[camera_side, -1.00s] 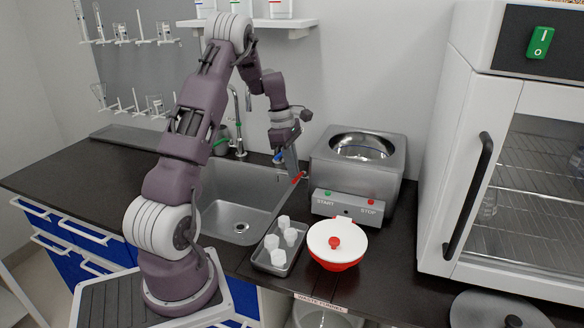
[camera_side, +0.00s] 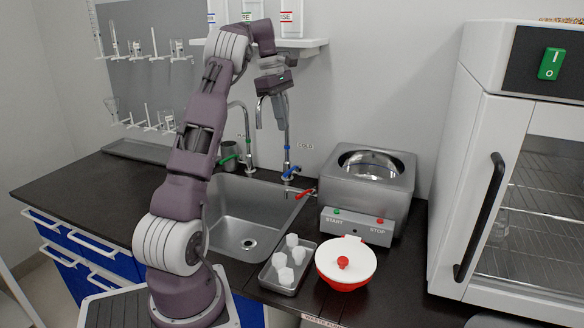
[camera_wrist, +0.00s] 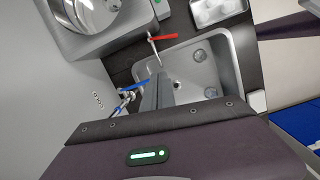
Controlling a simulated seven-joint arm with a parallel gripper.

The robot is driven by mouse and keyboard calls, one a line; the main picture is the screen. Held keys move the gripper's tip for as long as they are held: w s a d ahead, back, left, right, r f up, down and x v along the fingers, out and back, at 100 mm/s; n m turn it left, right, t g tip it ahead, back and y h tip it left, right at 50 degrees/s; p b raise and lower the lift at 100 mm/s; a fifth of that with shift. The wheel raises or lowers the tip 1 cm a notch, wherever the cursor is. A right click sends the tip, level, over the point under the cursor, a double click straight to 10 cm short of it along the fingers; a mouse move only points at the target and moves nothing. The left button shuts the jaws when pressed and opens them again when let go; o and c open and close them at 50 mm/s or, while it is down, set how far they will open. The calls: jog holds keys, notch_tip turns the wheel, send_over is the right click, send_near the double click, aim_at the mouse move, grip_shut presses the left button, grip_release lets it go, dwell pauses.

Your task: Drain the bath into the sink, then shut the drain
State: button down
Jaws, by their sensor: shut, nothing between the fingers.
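The bath (camera_side: 408,190) is a steel box with a round basin, right of the sink (camera_side: 228,238). Its drain tap has a red lever (camera_side: 305,193) on the left side, over the sink's edge. In the wrist view the red lever (camera_wrist: 164,37) lies roughly crosswise to the short outlet pipe (camera_wrist: 154,52). The basin (camera_wrist: 85,12) is partly cut off there, and I cannot tell its water level. My gripper (camera_side: 281,108) is shut and empty, raised above the back of the sink near the faucets. Its fingers (camera_wrist: 157,95) show in the wrist view.
A blue-handled cold faucet (camera_side: 290,171) stands just below my gripper; a green-handled one (camera_side: 230,158) is left of it. A START/STOP panel (camera_side: 357,226) fronts the bath. A tray of white cups (camera_side: 283,277) and a red-and-white lidded bowl (camera_side: 345,262) stand in front.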

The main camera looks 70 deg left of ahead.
notch_tip(320, 180, up, 4)
jog(key=s+r+m, duration=0.1)
jog(key=s+m, duration=0.1)
send_near(302, 194)
jog(key=s+a+f, duration=0.1)
jog(key=a+f, duration=0.3)
jog(key=f, duration=0.1)
jog(key=shift+g+h, duration=0.3)
jog(key=shift+w+d+f, duration=0.35)
jog(key=shift+d+f, duration=0.15)
jog(key=shift+d, duration=0.3)
jog(key=shift+w+d+f, duration=0.4)
jog(key=shift+d+f, duration=0.1)
jog(key=shift+d, duration=0.3)
jog(key=shift+w+d+n, duration=0.3)
jog(key=shift+d+n, duration=0.5)
jog(key=shift+d, duration=0.1)
jog(key=shift+a, duration=0.1)
